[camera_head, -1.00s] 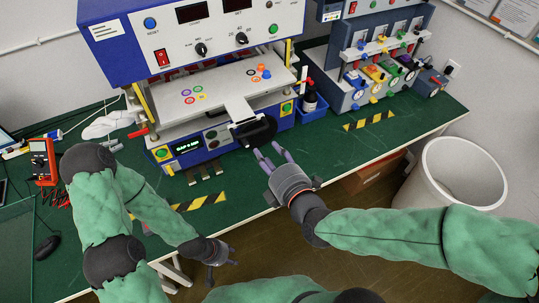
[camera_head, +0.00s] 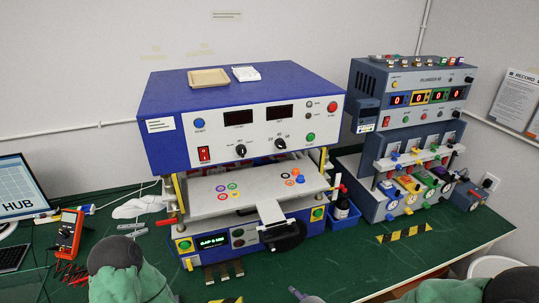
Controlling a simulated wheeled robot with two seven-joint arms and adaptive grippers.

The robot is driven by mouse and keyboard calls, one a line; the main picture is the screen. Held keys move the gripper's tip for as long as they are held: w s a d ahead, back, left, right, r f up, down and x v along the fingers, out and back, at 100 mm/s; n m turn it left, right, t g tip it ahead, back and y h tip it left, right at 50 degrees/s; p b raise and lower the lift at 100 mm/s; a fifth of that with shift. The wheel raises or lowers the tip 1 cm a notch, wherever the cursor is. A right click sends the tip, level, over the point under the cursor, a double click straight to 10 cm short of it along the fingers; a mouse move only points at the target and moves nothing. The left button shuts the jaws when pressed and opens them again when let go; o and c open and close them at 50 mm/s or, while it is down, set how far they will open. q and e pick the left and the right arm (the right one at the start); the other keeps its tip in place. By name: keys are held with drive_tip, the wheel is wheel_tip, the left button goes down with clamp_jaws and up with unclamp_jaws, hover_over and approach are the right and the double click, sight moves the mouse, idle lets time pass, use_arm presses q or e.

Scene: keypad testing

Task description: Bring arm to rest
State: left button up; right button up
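The blue and white test machine (camera_head: 240,120) stands on the green bench. Its grey tray (camera_head: 215,190) is out at the front, with coloured rings and an orange and blue piece (camera_head: 297,177) on it. A grey plate with a black handle (camera_head: 283,236) sticks out from the tray's front edge. Of my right gripper only a grey fingertip (camera_head: 304,296) shows at the bottom edge, in front of the machine and apart from it. The rest of it is below the frame. My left gripper is out of view; only part of my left arm shows at the lower left.
A second grey-blue machine (camera_head: 412,95) with coloured plungers stands at the right, near a blue bin with a bottle (camera_head: 342,210). A red multimeter (camera_head: 69,233) and a monitor (camera_head: 20,197) are at the left. A white waste bin (camera_head: 495,266) stands beyond the bench's right edge.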

drive_tip(key=s+f+m+g+b, duration=0.1)
drive_tip(key=s+f+m+g, duration=0.2)
drive_tip(key=f, duration=0.7)
drive_tip(key=s+d+f+m+g+b, duration=0.1)
drive_tip(key=s+f+m+g, duration=0.2)
drive_tip(key=s+f+m, duration=0.3)
drive_tip(key=s+f+m+g+b, duration=0.2)
drive_tip(key=f+m, duration=0.4)
drive_tip(key=f, duration=0.8)
drive_tip(key=s+g, duration=0.1)
drive_tip(key=s, duration=0.1)
drive_tip(key=shift+s+d+m, duration=0.3)
drive_tip(key=shift+s, duration=0.05)
